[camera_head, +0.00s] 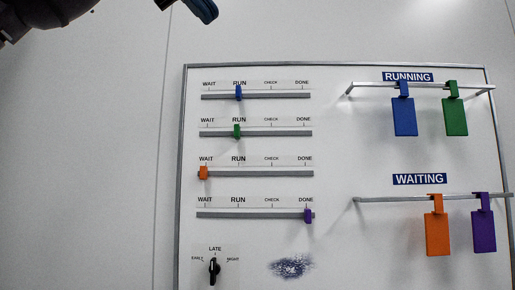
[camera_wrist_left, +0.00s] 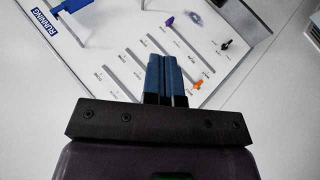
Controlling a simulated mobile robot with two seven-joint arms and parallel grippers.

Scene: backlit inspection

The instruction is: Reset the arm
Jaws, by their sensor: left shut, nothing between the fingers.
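My left gripper (camera_head: 203,10) shows at the top of the head view, with blue fingertips, above the board and apart from it. In the left wrist view its two blue fingers (camera_wrist_left: 164,77) are pressed together with nothing between them. The white board (camera_head: 335,150) carries slider rails with a blue slider (camera_head: 238,92) and a green slider (camera_head: 237,131) at RUN, an orange slider (camera_head: 203,173) at WAIT and a purple slider (camera_head: 308,216) at DONE. My right gripper is in neither view.
A blue tag (camera_head: 405,118) and a green tag (camera_head: 455,120) hang on the RUNNING bar. An orange tag (camera_head: 437,235) and a purple tag (camera_head: 484,233) hang on the WAITING bar. A black knob (camera_head: 214,270) points to LATE, beside a dark smudge (camera_head: 291,267). The wall left of the board is clear.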

